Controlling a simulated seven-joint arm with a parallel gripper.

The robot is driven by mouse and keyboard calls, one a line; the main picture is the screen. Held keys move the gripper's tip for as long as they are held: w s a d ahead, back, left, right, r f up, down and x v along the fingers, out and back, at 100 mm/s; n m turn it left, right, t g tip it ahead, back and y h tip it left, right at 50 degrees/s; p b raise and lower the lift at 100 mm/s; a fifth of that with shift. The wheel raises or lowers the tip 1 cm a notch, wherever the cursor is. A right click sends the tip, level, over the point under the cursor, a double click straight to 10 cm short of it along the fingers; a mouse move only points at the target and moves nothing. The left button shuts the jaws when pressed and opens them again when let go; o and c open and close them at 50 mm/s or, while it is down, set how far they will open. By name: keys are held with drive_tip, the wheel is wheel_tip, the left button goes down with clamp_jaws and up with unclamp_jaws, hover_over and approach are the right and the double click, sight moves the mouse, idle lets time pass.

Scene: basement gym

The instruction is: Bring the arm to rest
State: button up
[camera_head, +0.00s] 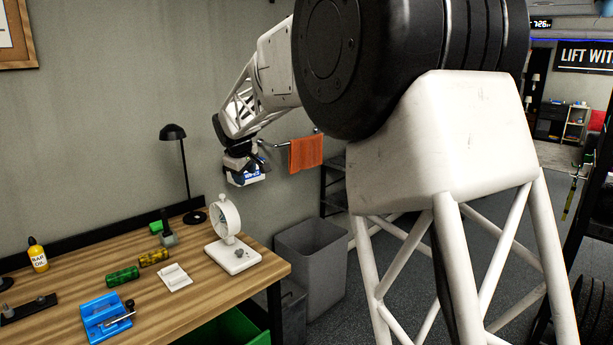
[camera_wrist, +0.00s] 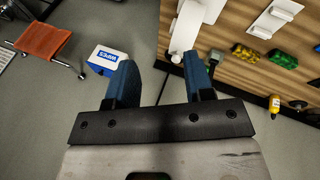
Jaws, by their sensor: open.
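In the head view my gripper (camera_head: 241,162) hangs at the end of the raised arm, above and beyond the far right part of the workbench (camera_head: 200,312). It is small and partly hidden there, in line with a white and blue wipes box (camera_head: 246,179). In the wrist view the wipes box (camera_wrist: 106,60) shows beside the left finger, outside the jaws. I cannot tell how far apart they are in depth.
A white dial scale (camera_head: 232,255), black lamp (camera_head: 175,134), blue clamp-like tool (camera_head: 106,317), yellow bottle (camera_head: 38,255) and small parts stand on the workbench. An orange towel (camera_head: 306,152) hangs on a bar. A grey bin (camera_head: 311,262) stands on the floor right of the bench.

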drive_tip(key=s+d+r+m+g, duration=0.1)
drive_tip(key=s+d+r+m, duration=0.15)
drive_tip(key=s+d, duration=1.05)
drive_tip(key=s+d+r+m, duration=0.1)
drive_tip(key=s+d+m, duration=0.3)
drive_tip(key=s+d, duration=0.9)
drive_tip(key=s+d+f+m, duration=0.2)
drive_tip(key=s+d+f, duration=0.1)
drive_tip(key=s, duration=0.7)
drive_tip(key=s+d+f+m+g, duration=0.1)
drive_tip(key=s+d+f, duration=0.3)
drive_tip(key=s, duration=0.6)
drive_tip(key=s+d+f+m, duration=0.3)
drive_tip(key=s+d+f, duration=0.1)
drive_tip(key=s, duration=0.7)
drive_tip(key=shift+d+g, duration=0.3)
drive_tip(key=shift+d, duration=0.1)
